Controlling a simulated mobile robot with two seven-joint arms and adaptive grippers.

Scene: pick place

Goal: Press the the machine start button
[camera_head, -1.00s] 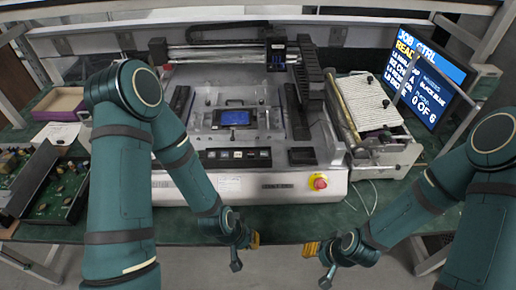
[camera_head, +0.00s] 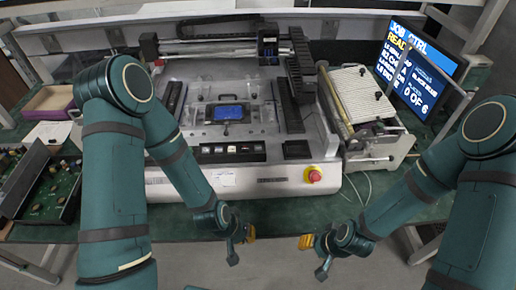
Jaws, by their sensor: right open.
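The machine (camera_head: 271,186) is a wide grey-white unit on the green bench. Its front panel has a dark strip with several pale-faced buttons or switches (camera_head: 231,152). My right gripper (camera_head: 306,241) is open, low in front of the bench below the red button, touching nothing.
A screen (camera_head: 416,70) reading "JOB CTRL READY" stands at the back right. A ribbed white unit (camera_head: 360,95) is beside the machine. A circuit-board tray (camera_head: 50,190) and an open box (camera_head: 50,100) lie at left. Cables lie right of the red button.

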